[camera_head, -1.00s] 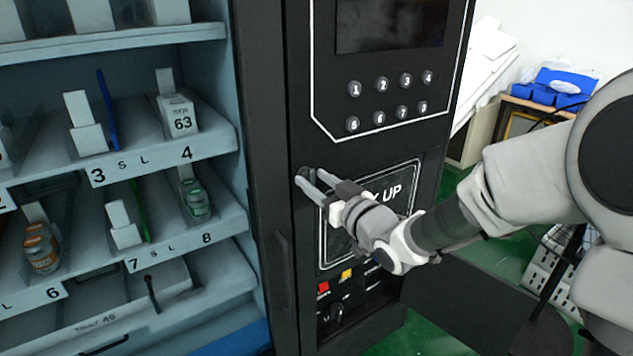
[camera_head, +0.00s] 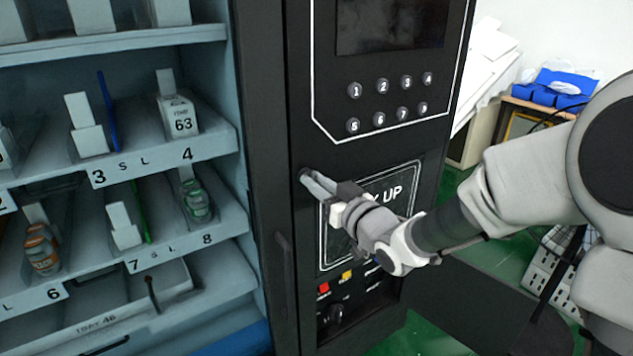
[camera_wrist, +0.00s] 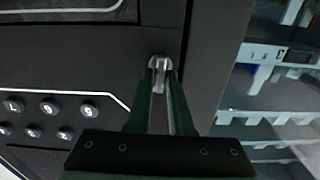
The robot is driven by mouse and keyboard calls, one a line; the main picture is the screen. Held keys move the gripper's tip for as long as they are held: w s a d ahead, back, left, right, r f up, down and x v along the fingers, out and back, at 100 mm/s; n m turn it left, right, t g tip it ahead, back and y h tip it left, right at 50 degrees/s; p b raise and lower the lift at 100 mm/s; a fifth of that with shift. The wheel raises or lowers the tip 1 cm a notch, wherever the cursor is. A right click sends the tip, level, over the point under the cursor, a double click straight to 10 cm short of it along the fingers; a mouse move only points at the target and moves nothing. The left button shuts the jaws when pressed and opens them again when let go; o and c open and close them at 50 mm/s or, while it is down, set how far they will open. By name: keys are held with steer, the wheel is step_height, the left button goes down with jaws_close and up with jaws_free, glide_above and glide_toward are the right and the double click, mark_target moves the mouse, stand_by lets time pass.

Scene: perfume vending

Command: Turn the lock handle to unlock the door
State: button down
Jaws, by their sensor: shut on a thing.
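The lock handle (camera_head: 305,174) is a small knob on the black front panel of the vending machine, left of the pick-up window. In the wrist view the lock handle (camera_wrist: 158,62) shows between my fingertips at the picture's centre. My gripper (camera_head: 313,180) reaches it from the right and is shut on it. It also shows in the wrist view (camera_wrist: 160,72), with both dark fingers converging on the knob. The fingertips hide most of the handle, so its exact angle is hard to tell. The machine's door (camera_head: 278,120) looks closed along its black frame.
A numbered keypad (camera_head: 380,118) and dark screen (camera_head: 390,25) sit above the handle. The pick-up window (camera_head: 395,190) lies behind my gripper, with coloured buttons (camera_head: 346,274) below. Shelves (camera_head: 215,140) with small bottles and boxes are on the left. A vertical pull handle (camera_head: 286,270) stands lower left.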

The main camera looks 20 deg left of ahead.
steer(key=m+p, duration=0.1)
steer(key=m, duration=0.2)
steer(key=shift+w+d+r+m+p, duration=0.1)
steer(key=shift+m+p, duration=0.2)
steer(key=shift+p, duration=0.05)
steer(key=shift+w+f+m+p, duration=0.15)
steer(key=shift+m+p, duration=1.8)
steer(key=shift+m, duration=1.5)
steer(key=shift+s+f+m+p, duration=0.15)
steer(key=shift+m+p, duration=1.75)
steer(key=shift+m, duration=1.55)
steer(key=shift+w, duration=0.1)
steer(key=c, duration=0.8)
jaws_free()
steer(key=shift+d, duration=0.15)
